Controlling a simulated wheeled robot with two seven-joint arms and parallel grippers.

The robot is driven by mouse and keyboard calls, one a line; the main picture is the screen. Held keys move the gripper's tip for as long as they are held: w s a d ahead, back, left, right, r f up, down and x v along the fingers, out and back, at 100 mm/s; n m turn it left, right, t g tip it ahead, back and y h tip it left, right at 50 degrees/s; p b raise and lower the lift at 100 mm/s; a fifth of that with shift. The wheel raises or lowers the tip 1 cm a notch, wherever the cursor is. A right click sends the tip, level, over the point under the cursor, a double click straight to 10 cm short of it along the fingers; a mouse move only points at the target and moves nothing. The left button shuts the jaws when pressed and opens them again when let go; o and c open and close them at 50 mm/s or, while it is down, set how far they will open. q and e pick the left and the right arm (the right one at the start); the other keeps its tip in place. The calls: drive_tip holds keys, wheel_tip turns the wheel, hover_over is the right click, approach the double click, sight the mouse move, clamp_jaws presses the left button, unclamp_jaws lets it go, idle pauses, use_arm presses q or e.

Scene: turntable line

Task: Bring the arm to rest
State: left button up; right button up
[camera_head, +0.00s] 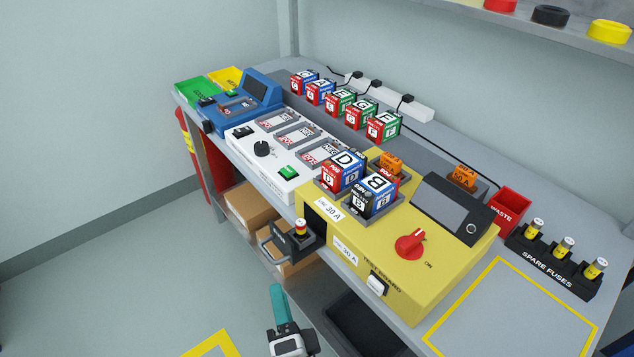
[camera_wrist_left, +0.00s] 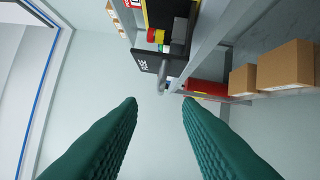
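My left gripper (camera_head: 280,306) shows at the bottom of the head view, low in front of the bench (camera_head: 408,338) and over the floor. In the left wrist view its two teal fingers (camera_wrist_left: 158,102) are spread wide with nothing between them. It is apart from the bench and from the pulled-out fuse drawer (camera_head: 291,241). The drawer, with a handle and a red-and-yellow fuse (camera_head: 300,228), also shows ahead in the left wrist view (camera_wrist_left: 152,62). My right gripper is in neither view.
A yellow test board (camera_head: 430,283) holds blocks D and B (camera_head: 374,195). A white charger unit (camera_head: 262,165), blue device (camera_head: 240,107), waste bin (camera_head: 510,207) and spare fuses (camera_head: 553,262) stand on the bench. Cardboard boxes (camera_head: 250,207) sit below. The floor at left is clear.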

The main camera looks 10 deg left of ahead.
use_arm(q)
drive_tip(key=s+a+f+g+h+p, duration=0.1)
drive_tip(key=s+f+g+h, duration=0.15)
drive_tip(key=f, duration=0.85)
drive_tip(key=s+a+f+m+g+h+p, duration=0.15)
drive_tip(key=f+g, duration=0.25)
drive_tip(key=f, duration=0.7)
drive_tip(key=s+f+g+h, duration=0.2)
drive_tip(key=s+f+g, duration=0.1)
drive_tip(key=f, duration=0.8)
drive_tip(key=s+a+f+n+g+h+p, duration=0.1)
drive_tip(key=s+a+f+n+g, duration=0.1)
drive_tip(key=s+f, duration=0.4)
drive_tip(key=s+a+f+n+g+h+p, duration=0.1)
drive_tip(key=s+a+f+n, duration=0.4)
drive_tip(key=s, duration=1)
drive_tip(key=f+n+g+h, duration=0.1)
drive_tip(key=f+n+g, duration=0.1)
drive_tip(key=shift+g, duration=0.35)
